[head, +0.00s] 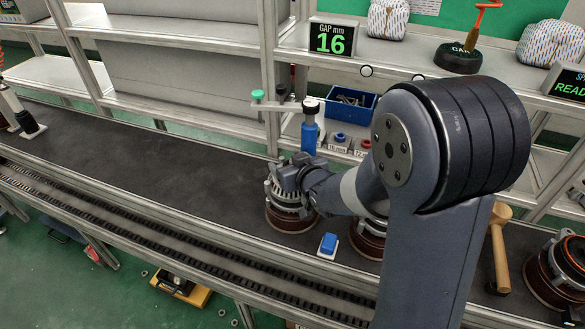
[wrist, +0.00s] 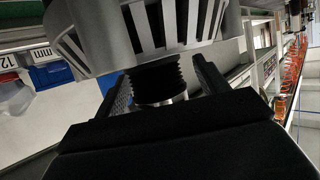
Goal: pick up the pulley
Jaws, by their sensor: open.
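In the wrist view the pulley (wrist: 157,82) is a black ribbed cylinder on a shaft, against the slotted grey alternator housing (wrist: 95,35). My gripper (wrist: 158,76) is open, with one dark finger on each side of the pulley. A small gap seems to show on the right; I cannot tell whether the left finger touches. In the head view my gripper (head: 297,170) is at the top of the alternator (head: 287,197), which stands on a brown round base on the dark bench. The pulley is hidden there by the gripper.
A second alternator (head: 368,238) is partly behind my arm, and another (head: 562,268) stands at the right. A blue button box (head: 328,245), a mallet (head: 499,250) and a blue press-like post (head: 309,128) are nearby. The bench (head: 140,150) is clear to the left.

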